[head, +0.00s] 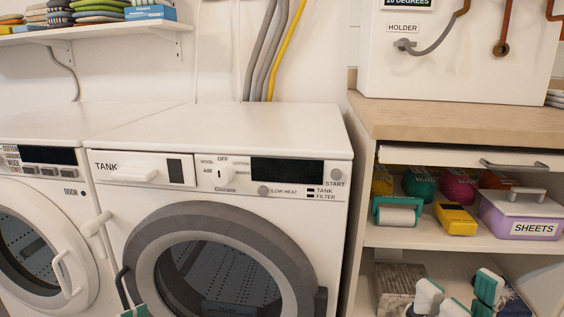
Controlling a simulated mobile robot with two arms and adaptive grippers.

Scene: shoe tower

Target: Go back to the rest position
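My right gripper (459,289) is at the bottom right of the head view, in front of the lower shelf of the cabinet. Its white and teal fingers stand apart with nothing seen between them. My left gripper (136,311) shows only as a small teal and white piece at the bottom edge, in front of the dryer. Its fingers are mostly cut off, so I cannot tell its state.
A dryer (235,130) and a washer (35,125) stand side by side, doors shut. A wooden-topped cabinet (460,118) on the right holds a purple sheets box (522,212), yellow box (455,218) and teal-white item (397,214). A wall shelf (95,32) bears folded cloths.

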